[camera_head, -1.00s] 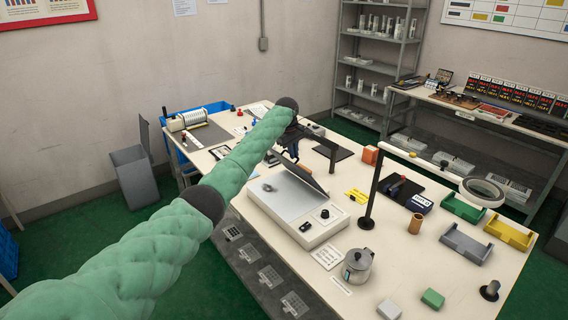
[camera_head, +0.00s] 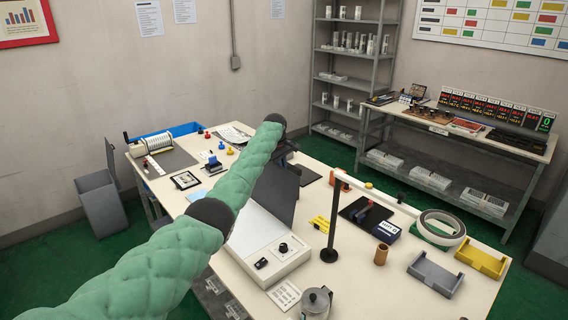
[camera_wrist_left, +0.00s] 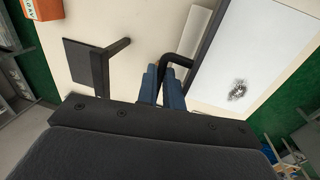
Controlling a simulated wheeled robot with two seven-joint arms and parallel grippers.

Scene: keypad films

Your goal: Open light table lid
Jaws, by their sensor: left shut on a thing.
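The light table (camera_head: 262,262) is a white box with a pale top and dark knobs at its front, on the large table. Its dark lid (camera_head: 277,190) stands raised, steeply tilted, partly behind my left arm. In the left wrist view, the light table's bright top (camera_wrist_left: 245,62) has a dark speckled patch on it. My left gripper (camera_wrist_left: 163,85) has blue fingers, shut on a black curved handle (camera_wrist_left: 178,62) beside the bright top. In the head view the fingers are mostly hidden behind the arm. My right gripper is not in view.
A lamp post (camera_head: 329,235) with a ring magnifier (camera_head: 442,228) stands right of the light table. A grey tray (camera_head: 436,273), a yellow tray (camera_head: 482,262) and a brown cup (camera_head: 380,255) sit further right. An orange box (camera_wrist_left: 16,22) shows in the left wrist view.

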